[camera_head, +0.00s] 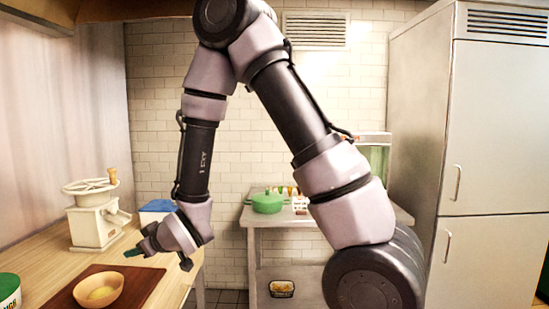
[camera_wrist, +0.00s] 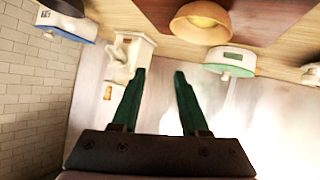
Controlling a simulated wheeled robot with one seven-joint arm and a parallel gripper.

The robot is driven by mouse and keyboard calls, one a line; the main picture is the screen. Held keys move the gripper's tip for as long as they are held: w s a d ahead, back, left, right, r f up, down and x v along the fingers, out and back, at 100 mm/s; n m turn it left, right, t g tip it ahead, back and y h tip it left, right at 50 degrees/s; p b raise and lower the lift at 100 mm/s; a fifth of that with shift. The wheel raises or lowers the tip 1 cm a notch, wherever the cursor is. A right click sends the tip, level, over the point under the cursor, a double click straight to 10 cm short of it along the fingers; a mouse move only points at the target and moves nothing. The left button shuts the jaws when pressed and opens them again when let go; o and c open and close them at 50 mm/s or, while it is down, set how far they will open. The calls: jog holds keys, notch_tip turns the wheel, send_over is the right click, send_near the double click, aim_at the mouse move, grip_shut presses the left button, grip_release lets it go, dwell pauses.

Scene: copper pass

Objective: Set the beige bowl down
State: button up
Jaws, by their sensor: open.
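The beige bowl (camera_head: 99,289) sits upright on a dark brown board (camera_head: 62,300) on the wooden counter at the lower left, with something yellowish inside. It also shows at the top of the wrist view (camera_wrist: 199,24). My gripper (camera_head: 158,252) is above the counter, to the right of and higher than the bowl, apart from it. In the wrist view my gripper's two green fingers (camera_wrist: 159,74) are spread with nothing between them.
A cream hand grinder (camera_head: 95,215) stands on the counter behind the bowl. A blue-lidded container (camera_head: 156,211) is farther back. A green-and-white container (camera_head: 9,292) is at the left edge. A green pot (camera_head: 267,202) stands on the back table. A tall fridge (camera_head: 492,150) is at right.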

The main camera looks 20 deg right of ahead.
jog(key=w+d+r+m+h, duration=0.1)
jog(key=d+r+m+h, duration=0.45)
jog(key=d+r, duration=1.2)
jog(key=s+d+r+m+g, duration=0.1)
jog(key=s+d+r+m, duration=0.2)
jog(key=s+d, duration=0.4)
jog(key=s+d+r+m+g, duration=0.1)
jog(key=s+d+r+m, duration=0.3)
jog(key=s+d, duration=0.3)
jog(key=s+m, duration=0.1)
jog(key=s, duration=0.2)
jog(key=shift+s+d+g, duration=0.2)
jog(key=shift+d+g, duration=0.1)
jog(key=shift+m, duration=0.25)
